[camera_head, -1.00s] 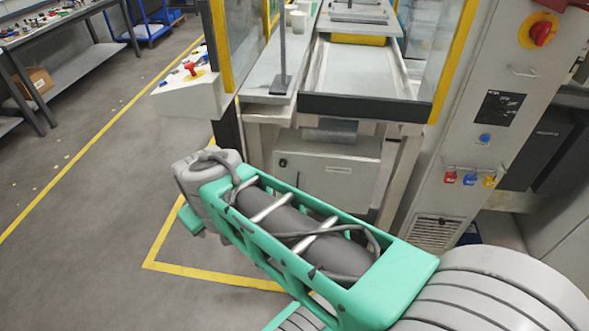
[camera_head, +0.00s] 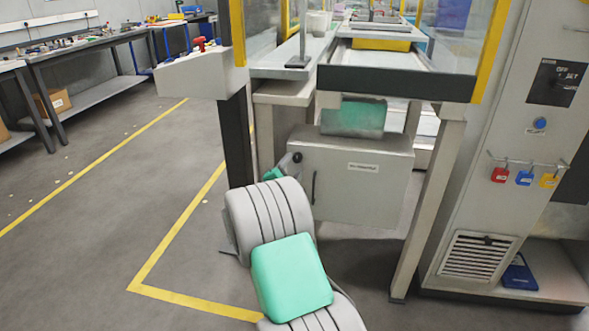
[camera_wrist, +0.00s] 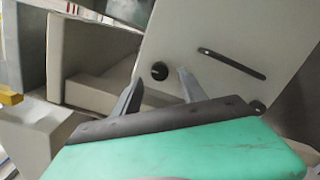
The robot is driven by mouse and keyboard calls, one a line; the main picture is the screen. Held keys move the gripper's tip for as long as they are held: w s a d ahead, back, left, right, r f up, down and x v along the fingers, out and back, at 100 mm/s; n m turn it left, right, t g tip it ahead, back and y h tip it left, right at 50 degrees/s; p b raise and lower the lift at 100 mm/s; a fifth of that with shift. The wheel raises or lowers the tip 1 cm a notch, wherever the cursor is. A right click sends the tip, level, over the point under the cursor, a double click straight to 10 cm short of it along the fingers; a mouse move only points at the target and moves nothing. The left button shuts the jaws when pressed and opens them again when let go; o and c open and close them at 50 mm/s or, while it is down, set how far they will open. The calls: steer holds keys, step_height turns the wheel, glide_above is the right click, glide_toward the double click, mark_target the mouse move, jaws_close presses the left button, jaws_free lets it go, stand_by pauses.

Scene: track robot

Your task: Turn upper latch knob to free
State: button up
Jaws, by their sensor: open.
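The upper latch knob (camera_wrist: 160,71) is a round black knob on the grey cabinet door, near its edge, in the wrist view. A second dark knob (camera_wrist: 257,107) shows farther right along the same edge, partly hidden by my gripper body. My gripper (camera_wrist: 159,79) is open, its two fingers apart. The upper knob appears between the fingertips in the picture; I cannot tell whether they touch it. In the head view the cabinet (camera_head: 365,190) stands under the machine, and my arm reaches its upper left corner. The fingers are hard to make out there.
A dark slim handle (camera_wrist: 231,63) lies beside the knobs on the door. A dark machine post (camera_head: 236,135) stands left of the cabinet, a pale leg (camera_head: 430,200) right of it. Coloured padlocks (camera_head: 524,177) hang on the right panel. Floor to the left is clear.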

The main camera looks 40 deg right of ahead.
mark_target(297, 158)
steer(key=shift+x, duration=1.45)
steer(key=shift+c, duration=0.5)
jaws_close()
